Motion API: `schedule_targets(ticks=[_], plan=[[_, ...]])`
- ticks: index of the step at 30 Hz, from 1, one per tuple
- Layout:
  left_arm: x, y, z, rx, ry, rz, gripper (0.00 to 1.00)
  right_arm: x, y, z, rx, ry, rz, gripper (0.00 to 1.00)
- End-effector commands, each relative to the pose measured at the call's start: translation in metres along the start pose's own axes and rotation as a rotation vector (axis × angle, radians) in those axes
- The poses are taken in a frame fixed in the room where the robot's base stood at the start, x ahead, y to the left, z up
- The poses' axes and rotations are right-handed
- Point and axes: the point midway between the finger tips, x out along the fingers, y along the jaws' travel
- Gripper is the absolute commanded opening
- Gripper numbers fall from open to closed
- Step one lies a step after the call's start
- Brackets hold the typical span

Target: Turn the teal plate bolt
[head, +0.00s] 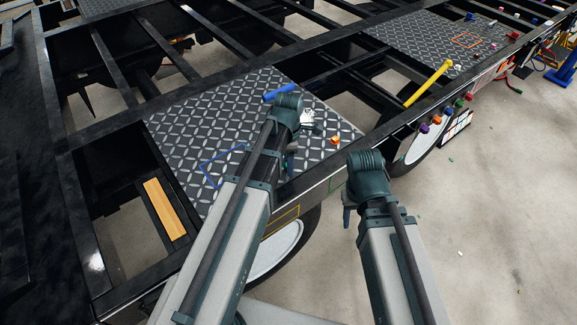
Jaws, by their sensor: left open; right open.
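A dark diamond-tread plate (185,135) lies on the black trailer frame. My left gripper (290,160) is over the plate's right part, mostly hidden by its own wrist and arm. A small teal-blue patch shows beside it; I cannot tell whether this is the teal bolt or part of the gripper. I cannot clearly make out the teal bolt elsewhere on this plate. A small silvery piece (308,118) shows just right of the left wrist. My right gripper (347,214) hangs open and empty beside the frame's outer rail, above the floor.
An orange bolt (335,140) stands near the plate's right corner. A blue bar (277,92) lies at its far edge. Several coloured knobs (437,119) line the outer rail near a yellow bar (428,83). A wooden board (164,208) lies left. Floor at right is mostly clear.

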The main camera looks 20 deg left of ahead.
Motion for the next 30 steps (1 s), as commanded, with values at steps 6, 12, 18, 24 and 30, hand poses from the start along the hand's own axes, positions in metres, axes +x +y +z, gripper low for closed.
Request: schedule_targets(ticks=[6,12,18,24,30], plan=[[-0.0007,0.0000,0.0000,0.000,0.000,0.000,0.54,-0.0007,0.0001,0.0001,0.000,0.000,0.000,0.50],[-0.0007,0.0000,0.0000,0.000,0.000,0.000,0.18,-0.0007,0.0001,0.0000,0.000,0.000,0.000,0.50],[-0.0007,0.0000,0.0000,0.000,0.000,0.000,0.00,-0.0007,0.0001,0.0000,0.000,0.000,0.000,0.50],[-0.0006,0.0000,0.0000,0.007,0.000,0.000,0.00,-0.0006,0.0001,0.0000,0.000,0.000,0.000,0.50],[-0.0006,0.0000,0.0000,0.068,0.000,0.000,0.00,-0.0006,0.0001,0.0000,0.000,0.000,0.000,0.50]])
